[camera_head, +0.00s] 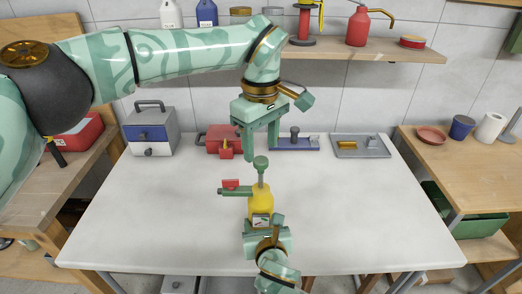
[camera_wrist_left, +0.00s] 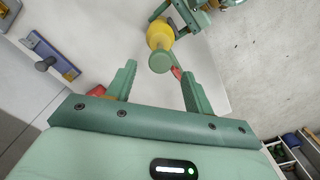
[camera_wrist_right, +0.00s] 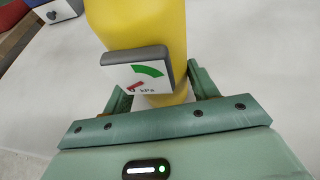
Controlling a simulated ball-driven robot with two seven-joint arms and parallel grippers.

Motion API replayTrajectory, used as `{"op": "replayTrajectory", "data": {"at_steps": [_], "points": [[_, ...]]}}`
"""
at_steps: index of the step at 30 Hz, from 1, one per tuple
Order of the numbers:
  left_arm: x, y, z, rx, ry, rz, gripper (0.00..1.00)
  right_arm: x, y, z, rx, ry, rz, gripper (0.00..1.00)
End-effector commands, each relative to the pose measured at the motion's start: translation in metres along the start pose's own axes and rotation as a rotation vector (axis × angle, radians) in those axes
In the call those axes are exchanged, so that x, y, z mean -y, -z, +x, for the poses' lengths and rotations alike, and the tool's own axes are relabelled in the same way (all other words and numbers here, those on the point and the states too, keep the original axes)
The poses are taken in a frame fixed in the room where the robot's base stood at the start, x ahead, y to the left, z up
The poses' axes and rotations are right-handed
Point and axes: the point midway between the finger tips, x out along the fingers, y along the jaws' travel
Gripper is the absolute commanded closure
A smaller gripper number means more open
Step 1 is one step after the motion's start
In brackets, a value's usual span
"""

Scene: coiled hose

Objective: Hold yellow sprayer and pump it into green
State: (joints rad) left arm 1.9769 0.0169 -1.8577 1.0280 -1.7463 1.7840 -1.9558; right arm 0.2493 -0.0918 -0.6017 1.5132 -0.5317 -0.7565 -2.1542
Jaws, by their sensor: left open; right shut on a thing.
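The yellow sprayer (camera_head: 261,205) stands upright over the white table, with a green pump knob (camera_head: 261,162) on a rod at its top. Its green nozzle with a red part (camera_head: 231,185) points left. My right gripper (camera_head: 265,234) is shut around the sprayer's lower body. In the right wrist view, the square gauge (camera_wrist_right: 138,74) has a green arc and a red needle at its lower left, outside the green. My left gripper (camera_head: 262,150) is open, pointing down just above the knob and apart from it. The knob (camera_wrist_left: 160,62) lies between its fingers in the left wrist view.
Along the table's back stand a blue-grey drawer box (camera_head: 151,132), a red box (camera_head: 222,139), a blue plate with a grey knob (camera_head: 296,142) and a grey tray (camera_head: 361,147). A shelf (camera_head: 340,49) with bottles hangs above. The table's sides are clear.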

Motion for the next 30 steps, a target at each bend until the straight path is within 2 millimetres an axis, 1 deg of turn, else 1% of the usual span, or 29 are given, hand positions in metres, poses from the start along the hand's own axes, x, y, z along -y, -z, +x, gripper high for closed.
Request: {"op": "replayTrajectory", "data": {"at_steps": [1,6,9,12,16,23,26,27,29,30], "points": [[-0.001,0.001,-0.013,-0.003,-0.004,-0.002,0.48,0.001,0.003,0.0,-0.005,0.002,-0.002,0.75],[-0.001,0.0,-0.053,-0.003,-0.003,-0.002,0.48,0.001,0.002,0.0,-0.005,0.003,-0.002,0.75],[0.0,0.0,-0.072,-0.003,-0.004,-0.001,0.48,0.001,0.002,0.0,-0.004,0.003,-0.002,0.75],[0.0,0.0,-0.085,-0.001,-0.002,-0.002,0.48,0.001,0.002,0.0,-0.004,0.003,-0.002,0.75],[0.0,-0.001,-0.092,0.0,-0.002,0.0,0.48,0.001,0.002,0.0,-0.003,0.003,-0.002,0.75],[0.0,0.0,-0.093,0.001,-0.001,0.0,0.48,0.001,0.001,0.001,-0.003,0.003,-0.002,0.75],[0.0,-0.001,-0.092,0.006,-0.002,-0.008,0.73,0.001,0.001,0.0,-0.002,0.003,-0.002,0.75],[0.0,-0.001,-0.09,0.015,-0.002,-0.024,0.84,0.001,0.001,0.0,-0.002,0.003,-0.002,0.75],[0.0,-0.003,-0.085,0.043,-0.004,-0.068,1.0,0.001,0.001,0.0,-0.002,0.003,-0.002,0.75],[0.0,-0.005,-0.081,0.071,-0.005,-0.116,1.0,0.001,0.001,0.0,-0.002,0.003,-0.002,0.75]]}}
